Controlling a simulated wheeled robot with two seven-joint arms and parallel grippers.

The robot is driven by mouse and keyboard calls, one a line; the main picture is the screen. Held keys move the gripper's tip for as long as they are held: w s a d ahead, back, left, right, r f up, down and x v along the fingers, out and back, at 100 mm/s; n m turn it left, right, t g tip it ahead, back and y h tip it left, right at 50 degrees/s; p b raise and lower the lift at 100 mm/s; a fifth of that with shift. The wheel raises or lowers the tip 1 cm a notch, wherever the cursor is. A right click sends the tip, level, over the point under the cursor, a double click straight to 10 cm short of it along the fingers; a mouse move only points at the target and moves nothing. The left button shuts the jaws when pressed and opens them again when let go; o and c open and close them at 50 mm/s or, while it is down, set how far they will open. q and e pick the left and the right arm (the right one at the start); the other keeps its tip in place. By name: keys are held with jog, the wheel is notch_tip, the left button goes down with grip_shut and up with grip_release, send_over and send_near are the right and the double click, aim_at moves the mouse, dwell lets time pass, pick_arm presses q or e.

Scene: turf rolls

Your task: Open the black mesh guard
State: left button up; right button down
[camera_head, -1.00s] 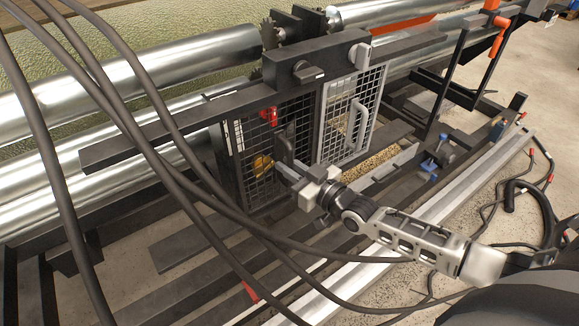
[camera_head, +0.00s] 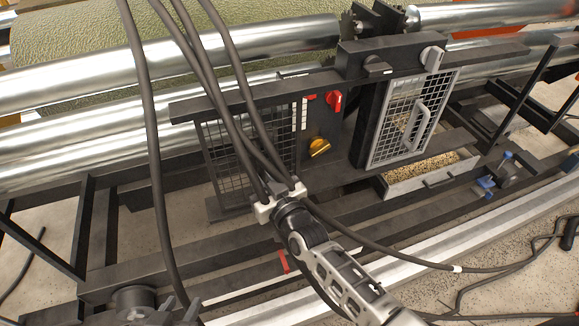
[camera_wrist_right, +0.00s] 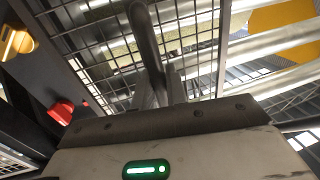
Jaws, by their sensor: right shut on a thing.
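The black mesh guard (camera_head: 228,165) is a dark wire-grid door at the left of the machine's middle. It stands left of a dark panel with a red switch (camera_head: 334,101) and a yellow knob (camera_head: 319,147), which are uncovered. My right gripper (camera_head: 268,190) is at the guard, its fingers mostly hidden by cables in the head view. In the right wrist view it is shut on the guard's black handle (camera_wrist_right: 145,38), with mesh behind. My left gripper (camera_head: 181,306) shows small and dark at the lower left edge, its fingers apart, away from the guard.
A grey mesh guard (camera_head: 412,115) with a handle is closed at the right, above a tray of granules (camera_head: 425,168). Thick cables (camera_head: 235,110) hang across the view in front of the black guard. Shiny rollers (camera_head: 190,60) run behind. Dark rails lie below.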

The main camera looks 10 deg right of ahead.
jog(key=shift+a, duration=0.4)
jog(key=c, duration=1.5)
grip_release()
jog(key=shift+d, duration=0.1)
jog(key=shift+s, duration=0.1)
jog(key=v, duration=1.6)
jog(key=shift+r, duration=0.1)
